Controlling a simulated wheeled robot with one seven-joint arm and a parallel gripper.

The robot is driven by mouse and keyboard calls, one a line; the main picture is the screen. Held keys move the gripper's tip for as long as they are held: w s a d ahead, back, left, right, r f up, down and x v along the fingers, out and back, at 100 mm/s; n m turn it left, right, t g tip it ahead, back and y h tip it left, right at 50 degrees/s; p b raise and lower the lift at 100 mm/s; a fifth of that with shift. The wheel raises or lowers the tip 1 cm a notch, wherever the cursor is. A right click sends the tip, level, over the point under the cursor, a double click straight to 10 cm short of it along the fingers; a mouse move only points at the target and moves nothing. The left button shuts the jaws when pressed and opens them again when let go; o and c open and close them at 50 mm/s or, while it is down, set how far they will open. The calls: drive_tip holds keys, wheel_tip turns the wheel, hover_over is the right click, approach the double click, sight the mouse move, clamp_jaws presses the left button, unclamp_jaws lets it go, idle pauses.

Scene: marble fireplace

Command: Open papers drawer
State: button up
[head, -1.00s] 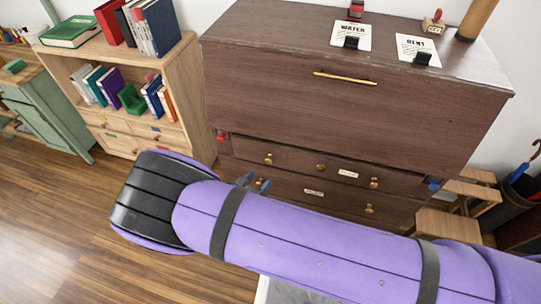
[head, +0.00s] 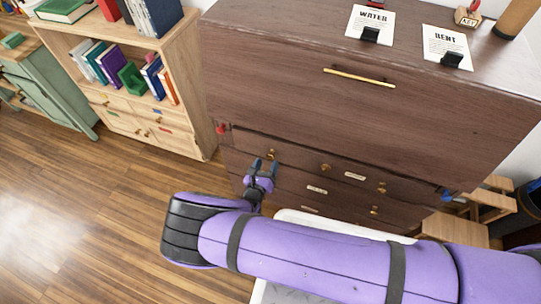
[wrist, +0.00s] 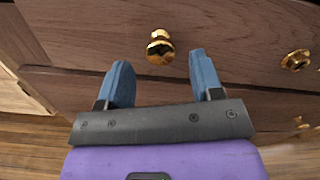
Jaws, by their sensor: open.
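A dark brown wooden desk cabinet (head: 300,100) has rows of drawers with brass knobs and small pale labels, too small to read; I cannot tell which drawer is the papers one. The upper drawer row (head: 300,162) looks shut. My gripper (head: 265,167) is open and empty in front of that row's left end, near a brass knob (head: 272,154). In the wrist view the blue fingers (wrist: 160,68) point at the drawer front, with a brass knob (wrist: 160,48) between and just beyond their tips. No contact is visible. My arm hides part of the lower drawers.
A large front panel with a long brass handle (head: 358,77) is above the drawers. WATER (head: 371,22) and RENT (head: 446,45) papers stand on top. A light wooden bookshelf (head: 205,110) is on the left, a wooden step stool (head: 455,229) on the right. Wood floor at left is clear.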

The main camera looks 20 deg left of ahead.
sight(269, 158)
drive_tip(key=shift+w+d, duration=0.15)
drive_tip(key=shift+w, duration=1.95)
